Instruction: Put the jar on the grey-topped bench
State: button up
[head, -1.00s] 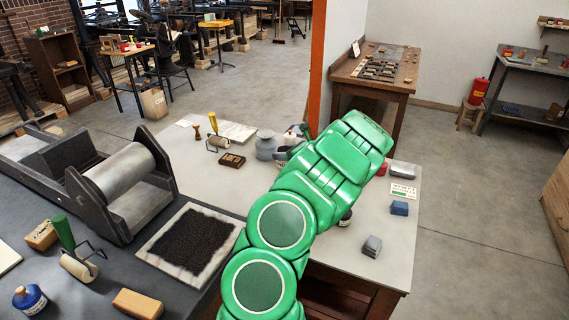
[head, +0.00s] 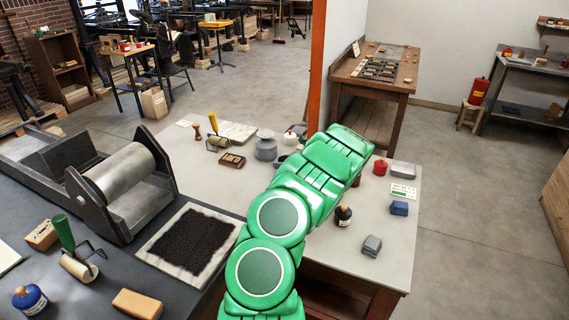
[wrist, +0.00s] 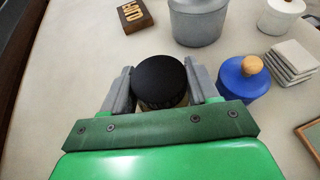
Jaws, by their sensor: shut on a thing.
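A jar with a black lid (wrist: 160,78) and a yellowish body is between the two fingers of my gripper (wrist: 160,84) in the wrist view. My gripper is shut on it. The jar looks upright; I cannot tell whether it touches the pale tabletop below. In the head view my green arm hides the gripper and the jar. A bench with a grey top (head: 535,66) stands at the far right by the wall. A dark grey bench (head: 95,288) with a roller press is at the near left.
The pale table (head: 390,255) holds a grey can (head: 266,146), a red tin (head: 380,167), a dark bottle (head: 343,215) and small blocks. A blue pot with a wooden knob (wrist: 243,82) is close right of my gripper. A wooden table (head: 375,72) stands behind. Floor on the right is open.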

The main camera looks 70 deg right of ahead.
jog(key=shift+f, duration=0.15)
jog(key=o, duration=1.3)
jog(key=shift+o, duration=0.2)
jog(key=shift+s+r, duration=0.2)
jog(key=shift+s, duration=0.05)
jog(key=v, duration=1.1)
jog(key=shift+s, duration=0.25)
jog(key=shift+a+r, duration=0.1)
